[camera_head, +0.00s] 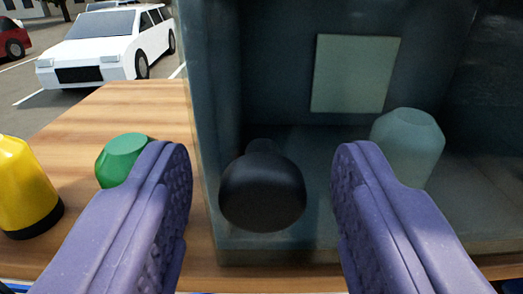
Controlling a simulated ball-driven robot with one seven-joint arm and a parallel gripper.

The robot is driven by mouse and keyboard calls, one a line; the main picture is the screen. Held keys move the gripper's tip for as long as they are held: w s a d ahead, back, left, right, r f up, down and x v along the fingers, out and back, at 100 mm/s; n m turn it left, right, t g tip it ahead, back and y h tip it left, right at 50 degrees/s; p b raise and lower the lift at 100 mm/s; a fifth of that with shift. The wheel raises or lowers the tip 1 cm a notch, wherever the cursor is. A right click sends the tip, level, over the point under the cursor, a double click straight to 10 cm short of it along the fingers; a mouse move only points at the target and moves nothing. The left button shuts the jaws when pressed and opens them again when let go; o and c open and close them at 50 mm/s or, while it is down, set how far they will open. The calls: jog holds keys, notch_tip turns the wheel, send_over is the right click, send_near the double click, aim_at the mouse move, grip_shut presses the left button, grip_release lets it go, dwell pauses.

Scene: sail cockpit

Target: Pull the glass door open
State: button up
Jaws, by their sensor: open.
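The glass door (287,111) is a bluish, see-through panel on the front of a box-like cabinet, and it looks shut. A round black knob (262,191) stands out from the door near its left edge. My gripper (263,178) is open, with one purple finger on each side of the knob. Part of the door's lower right is hidden by my right finger.
A wooden table top (120,100) carries the cabinet. A green object (124,158) and a yellow and black object (22,190) stand left of it. Through the glass show a pale square panel (354,74) and a pale faceted object (407,145). A white car (108,45) is beyond.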

grip_shut()
